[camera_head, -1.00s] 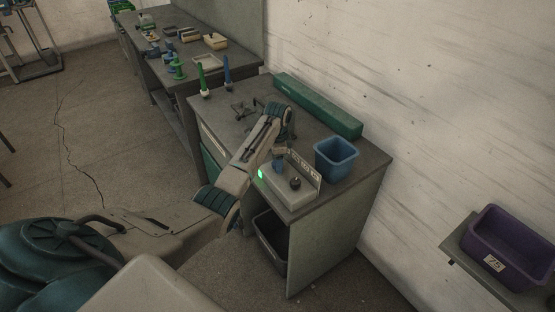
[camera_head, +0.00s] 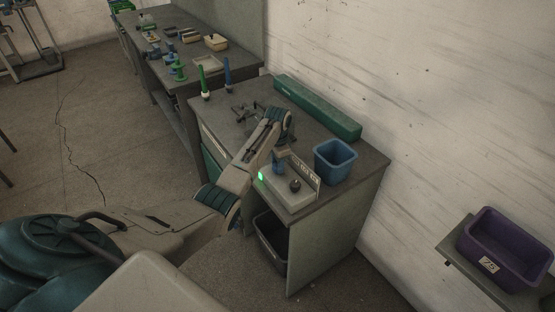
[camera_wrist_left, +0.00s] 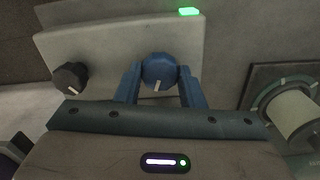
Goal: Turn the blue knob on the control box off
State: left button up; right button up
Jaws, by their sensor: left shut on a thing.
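The control box (camera_head: 289,192) is a pale box near the front corner of the bench, with a lit green lamp (camera_head: 261,176). In the left wrist view the box (camera_wrist_left: 110,45) has a blue knob (camera_wrist_left: 159,71) and a dark knob (camera_wrist_left: 70,77). The blue knob's white mark points down, slightly left. My left gripper (camera_wrist_left: 160,90) has its two blue fingers on either side of the blue knob, shut on it. In the head view my left gripper (camera_head: 278,165) reaches down to the box, and the blue knob is hard to tell from the fingers. My right gripper is not in view.
A blue bin (camera_head: 335,160) stands right of the box, close to it. A long green case (camera_head: 318,108) lies along the wall side of the bench. A purple bin (camera_head: 504,248) sits on a shelf at far right. Free bench top (camera_head: 220,112) lies behind the arm.

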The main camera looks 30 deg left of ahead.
pick_arm(q)
jog(key=n+p, duration=0.1)
jog(key=n, duration=0.1)
jog(key=n+p, duration=0.2)
jog(key=n, duration=0.1)
jog(key=shift+r+n+p, duration=0.2)
jog(key=shift+n+p, duration=0.7)
jog(key=shift+n, duration=0.6)
jog(key=shift+f+n+p, duration=0.1)
jog(key=shift+n+p, duration=0.4)
jog(key=shift+n, duration=0.9)
jog(key=shift+w, duration=0.1)
jog(key=o, duration=1)
notch_tip(320, 180, up, 11)
jog(key=b, duration=0.2)
jog(key=shift+f+b, duration=0.15)
jog(key=shift+b, duration=0.2)
